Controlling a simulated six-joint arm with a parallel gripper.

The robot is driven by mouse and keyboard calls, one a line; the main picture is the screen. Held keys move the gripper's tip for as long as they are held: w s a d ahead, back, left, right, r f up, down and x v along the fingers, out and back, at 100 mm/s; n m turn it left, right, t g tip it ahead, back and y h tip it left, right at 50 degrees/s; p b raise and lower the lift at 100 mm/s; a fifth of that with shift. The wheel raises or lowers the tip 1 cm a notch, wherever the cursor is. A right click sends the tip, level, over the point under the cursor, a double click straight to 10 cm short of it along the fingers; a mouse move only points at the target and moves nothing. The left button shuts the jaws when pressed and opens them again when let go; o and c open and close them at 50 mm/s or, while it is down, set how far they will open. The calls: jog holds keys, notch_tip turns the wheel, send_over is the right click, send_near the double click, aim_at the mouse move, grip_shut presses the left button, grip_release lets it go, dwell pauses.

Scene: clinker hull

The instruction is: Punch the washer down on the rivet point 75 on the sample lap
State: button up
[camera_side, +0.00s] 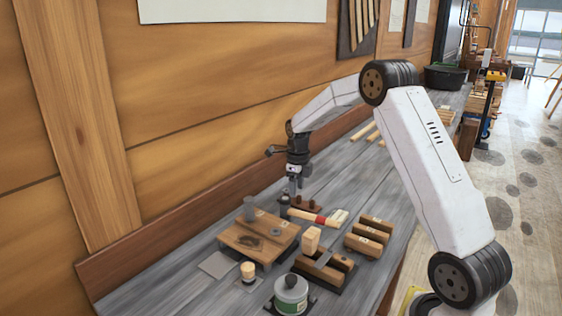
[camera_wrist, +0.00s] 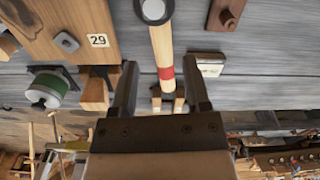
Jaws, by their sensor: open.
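My gripper (camera_side: 294,188) points down above the bench, open and empty. In the wrist view its jaws (camera_wrist: 163,92) stand on either side of a hammer's pale handle (camera_wrist: 160,45) with a red band; I see no grip on it. The hammer (camera_side: 304,215) lies beyond the sample lap in the side view. The wooden sample lap (camera_side: 240,240) has a dark patch, a grey upright piece and a small grey disc. A board at upper left in the wrist view (camera_wrist: 60,20), likely the lap, carries a label reading 29. I cannot make out the number 75 or identify a washer with certainty.
A green-banded can (camera_side: 291,293), a small pale-topped pot (camera_side: 248,270) and a flat grey plate (camera_side: 217,264) stand near the lap. A dark wooden piece (camera_wrist: 229,14) lies beside the hammer.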

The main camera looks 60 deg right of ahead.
aim_at(296, 210)
jog(key=shift+f, duration=4.3)
jog(key=shift+c, duration=0.2)
grip_shut()
jog(key=shift+w+r, duration=0.1)
jog(key=shift+r, duration=0.65)
jog(key=shift+r, duration=3.95)
